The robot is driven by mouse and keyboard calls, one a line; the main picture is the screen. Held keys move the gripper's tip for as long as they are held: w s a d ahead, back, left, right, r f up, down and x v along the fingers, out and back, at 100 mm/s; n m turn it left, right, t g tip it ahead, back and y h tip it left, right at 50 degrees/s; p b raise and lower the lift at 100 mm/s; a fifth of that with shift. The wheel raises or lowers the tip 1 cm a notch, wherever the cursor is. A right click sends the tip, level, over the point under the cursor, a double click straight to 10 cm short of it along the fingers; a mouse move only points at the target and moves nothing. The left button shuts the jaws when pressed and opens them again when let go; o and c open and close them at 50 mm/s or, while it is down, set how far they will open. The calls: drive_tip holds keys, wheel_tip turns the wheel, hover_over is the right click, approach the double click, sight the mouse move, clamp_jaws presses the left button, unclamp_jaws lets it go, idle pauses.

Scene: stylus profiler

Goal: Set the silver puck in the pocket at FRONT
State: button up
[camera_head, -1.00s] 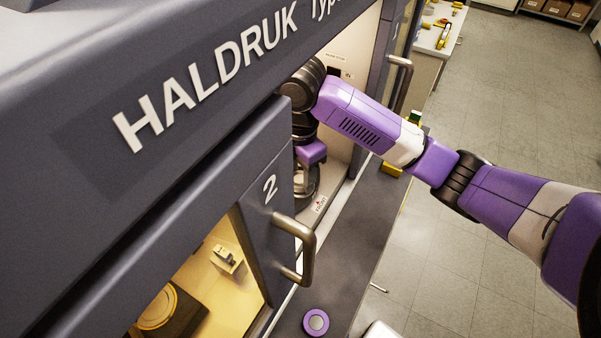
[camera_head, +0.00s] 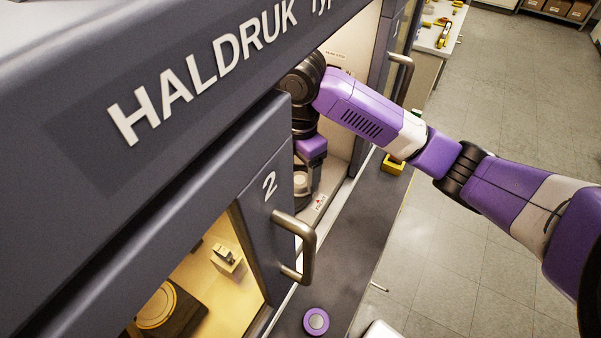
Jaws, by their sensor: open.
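My gripper (camera_head: 312,150) reaches down inside the open bay of the machine, and its fingers are mostly hidden by the arm and the door edge. A pale silvery round piece (camera_head: 300,184), which looks like the silver puck, shows just below it, partly hidden by the door. It sits on or above a dark round base (camera_head: 303,203); I cannot tell if it is seated in a pocket. My gripper is open, and no hold on the piece is visible. The FRONT label (camera_head: 320,203) lies on the bay floor, right of the base.
Door 2 (camera_head: 283,195) with its bar handle (camera_head: 308,245) stands left of the opening. A purple disc with a grey centre (camera_head: 316,321) lies on the dark ledge (camera_head: 345,260). A yellow item (camera_head: 394,166) sits farther along the ledge. A second handle (camera_head: 403,78) is beyond the bay.

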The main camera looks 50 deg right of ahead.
sight(301, 179)
wheel_tip(301, 179, up, 6)
drive_tip(key=shift+r, duration=0.1)
idle(0.8)
